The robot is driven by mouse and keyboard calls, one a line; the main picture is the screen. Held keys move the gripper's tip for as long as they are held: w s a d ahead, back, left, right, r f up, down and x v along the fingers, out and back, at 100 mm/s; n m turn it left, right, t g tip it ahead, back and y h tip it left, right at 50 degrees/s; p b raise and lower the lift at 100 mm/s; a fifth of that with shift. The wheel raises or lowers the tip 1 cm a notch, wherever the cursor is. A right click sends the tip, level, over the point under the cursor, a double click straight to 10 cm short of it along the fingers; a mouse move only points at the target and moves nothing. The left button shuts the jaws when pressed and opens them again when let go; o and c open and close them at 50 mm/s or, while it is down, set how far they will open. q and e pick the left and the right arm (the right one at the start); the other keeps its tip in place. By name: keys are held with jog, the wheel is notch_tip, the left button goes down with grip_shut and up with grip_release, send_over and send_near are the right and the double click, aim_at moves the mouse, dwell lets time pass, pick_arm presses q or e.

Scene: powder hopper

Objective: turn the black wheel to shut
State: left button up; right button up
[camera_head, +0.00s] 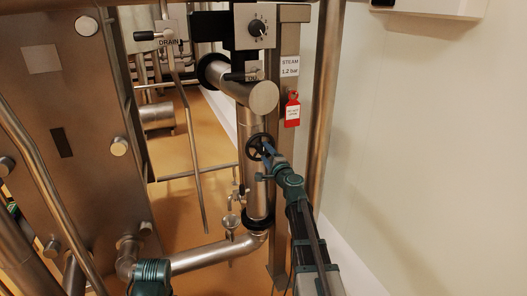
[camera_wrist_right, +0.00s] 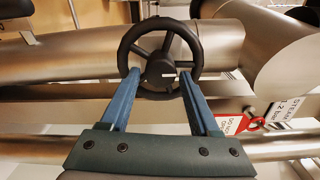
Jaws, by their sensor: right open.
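The black wheel (camera_head: 252,141) is a small spoked handwheel on the upright steel pipe in the head view. In the right wrist view the wheel (camera_wrist_right: 160,68) faces me, with its dark hub between my fingers. My right gripper (camera_head: 267,149) is at the wheel. In the right wrist view the right gripper (camera_wrist_right: 160,76) is open, its two blue fingers reaching over the lower left and lower right of the rim. I cannot tell whether they touch it. My left gripper is not in view; a teal part of my left arm shows at the bottom.
A red tag (camera_head: 292,110) and a STEAM sign (camera_head: 290,66) hang on the post right of the pipe. A dial box (camera_head: 257,27) is above. A large steel vessel (camera_head: 75,130) stands left. A lower pipe (camera_head: 215,256) crosses below.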

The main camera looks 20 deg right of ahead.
jog(key=s, duration=1)
jog(key=shift+s+a, duration=0.15)
jog(key=shift+a, duration=0.15)
